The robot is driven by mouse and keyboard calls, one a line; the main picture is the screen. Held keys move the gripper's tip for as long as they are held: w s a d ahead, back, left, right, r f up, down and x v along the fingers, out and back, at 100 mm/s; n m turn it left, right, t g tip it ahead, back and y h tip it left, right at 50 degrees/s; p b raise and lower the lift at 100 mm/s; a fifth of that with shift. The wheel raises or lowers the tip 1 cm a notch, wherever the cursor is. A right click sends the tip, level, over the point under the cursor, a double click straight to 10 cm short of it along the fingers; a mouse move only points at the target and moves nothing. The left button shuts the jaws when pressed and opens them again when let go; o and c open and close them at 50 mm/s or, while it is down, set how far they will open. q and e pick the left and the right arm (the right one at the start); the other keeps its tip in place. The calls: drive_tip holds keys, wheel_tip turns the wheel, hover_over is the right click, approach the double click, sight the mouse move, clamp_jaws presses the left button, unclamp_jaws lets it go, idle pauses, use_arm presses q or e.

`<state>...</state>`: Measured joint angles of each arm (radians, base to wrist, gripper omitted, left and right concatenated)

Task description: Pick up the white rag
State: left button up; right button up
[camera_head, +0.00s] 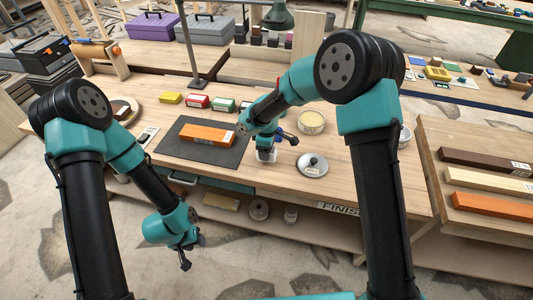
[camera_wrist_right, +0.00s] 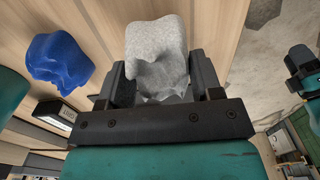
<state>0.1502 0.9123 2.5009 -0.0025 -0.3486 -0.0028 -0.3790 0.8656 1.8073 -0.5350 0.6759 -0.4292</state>
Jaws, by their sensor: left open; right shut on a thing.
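The white rag (camera_wrist_right: 156,50) is a crumpled, greyish-white cloth between the jaws of my right gripper (camera_wrist_right: 160,85) in the right wrist view. It also shows in the head view (camera_head: 266,156) as a small pale patch under my right gripper (camera_head: 275,143), near the front of the workbench. My right gripper is shut on it. I cannot tell whether the rag is clear of the bench top. My left gripper (camera_head: 184,254) is open and empty, low in front of the bench's front edge.
A blue rag (camera_wrist_right: 58,62) lies beside the white one. An orange block (camera_head: 207,135) sits on a dark mat (camera_head: 180,151) to the left. A round tin (camera_head: 311,122) and a silver lid (camera_head: 312,165) stand to the right. Small coloured boxes (camera_head: 197,101) line the back.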

drive_tip(key=s+a+r, duration=0.1)
drive_tip(key=s+r, duration=0.1)
drive_tip(key=s, duration=1.4)
